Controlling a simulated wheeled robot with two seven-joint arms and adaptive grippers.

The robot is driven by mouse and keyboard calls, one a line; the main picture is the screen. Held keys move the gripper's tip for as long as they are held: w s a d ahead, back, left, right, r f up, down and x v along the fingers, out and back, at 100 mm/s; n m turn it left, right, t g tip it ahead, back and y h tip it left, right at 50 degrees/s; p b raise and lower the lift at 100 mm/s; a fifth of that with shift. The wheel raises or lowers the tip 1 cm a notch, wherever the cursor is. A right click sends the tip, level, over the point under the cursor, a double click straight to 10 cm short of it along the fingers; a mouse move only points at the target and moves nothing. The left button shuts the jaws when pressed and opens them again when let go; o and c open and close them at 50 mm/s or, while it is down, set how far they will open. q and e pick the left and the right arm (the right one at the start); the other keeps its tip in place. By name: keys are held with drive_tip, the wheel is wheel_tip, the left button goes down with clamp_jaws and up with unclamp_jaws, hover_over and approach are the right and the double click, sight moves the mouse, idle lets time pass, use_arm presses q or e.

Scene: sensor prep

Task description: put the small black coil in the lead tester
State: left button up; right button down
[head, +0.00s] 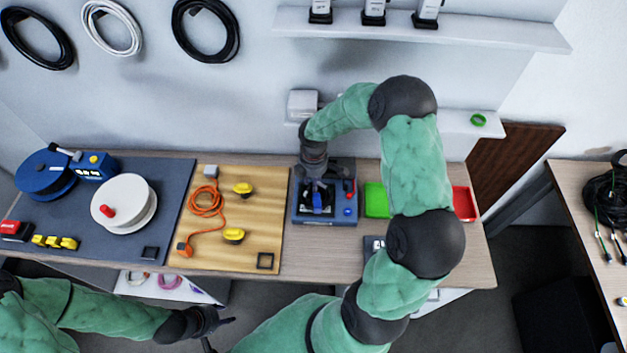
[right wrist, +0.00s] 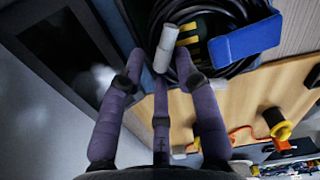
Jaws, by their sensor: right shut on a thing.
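The lead tester (head: 324,219) is a dark blue box near the back of the table, with a red part and a blue button on its right side. My right gripper (head: 316,176) reaches down over it. In the right wrist view my right gripper (right wrist: 162,78) is shut at a pale cylindrical piece on the small black coil (right wrist: 225,71). The coil is in or just above the tester; I cannot tell whether it touches. A blue block (right wrist: 246,38) overlaps the coil. My left gripper (head: 217,326) is empty with fingers apart, off the table's front edge.
A wooden board (head: 215,255) with an orange cord and yellow parts lies left of the tester. A green tray (head: 376,200) and a red tray (head: 464,203) are to the right, partly behind my right arm. A white box (head: 302,104) is on the wall above.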

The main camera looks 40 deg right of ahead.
drive_tip(key=shift+f, duration=0.15)
drive_tip(key=c, duration=0.9)
unclamp_jaws()
drive_tip(key=shift+r, duration=0.4)
wheel_tip(320, 180, up, 12)
drive_tip(key=p, duration=0.1)
drive_tip(key=shift+f, duration=0.2)
